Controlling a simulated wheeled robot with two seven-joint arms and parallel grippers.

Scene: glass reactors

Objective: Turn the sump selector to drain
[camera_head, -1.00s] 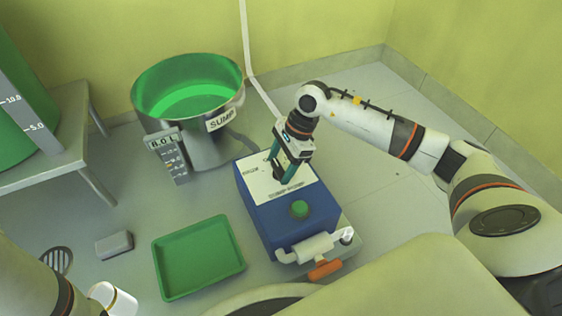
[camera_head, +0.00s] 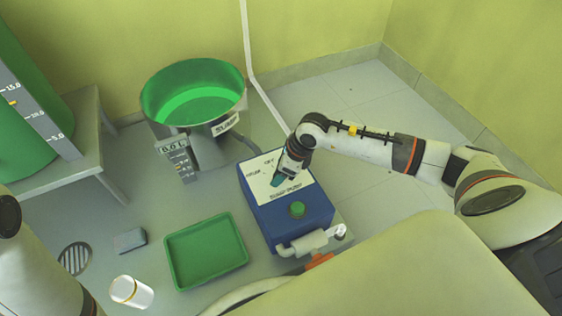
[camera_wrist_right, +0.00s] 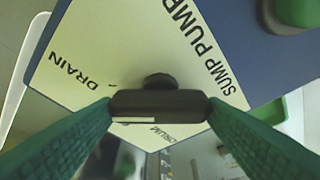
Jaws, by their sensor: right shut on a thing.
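The blue sump pump box (camera_head: 310,213) stands on the floor with a pale label plate (camera_head: 300,190) on top. In the right wrist view the black selector knob (camera_wrist_right: 158,104) sits on this plate (camera_wrist_right: 110,40). "DRAIN" is printed to the left of the knob, and a partly hidden word is below it. A short white mark shows at the knob's left end. My right gripper (camera_head: 277,181) is over the plate, its green fingers on both sides of the knob, shut on it (camera_wrist_right: 160,112). Which label the knob points at is unclear. My left gripper is out of view.
A steel sump vessel (camera_head: 207,145) with green liquid stands behind the box. A green tray (camera_head: 205,284), a white cylinder (camera_head: 133,292), a grey block (camera_head: 129,240) and a floor drain (camera_head: 74,257) are to the left. A green button (camera_head: 297,209) and white pipe are at the front.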

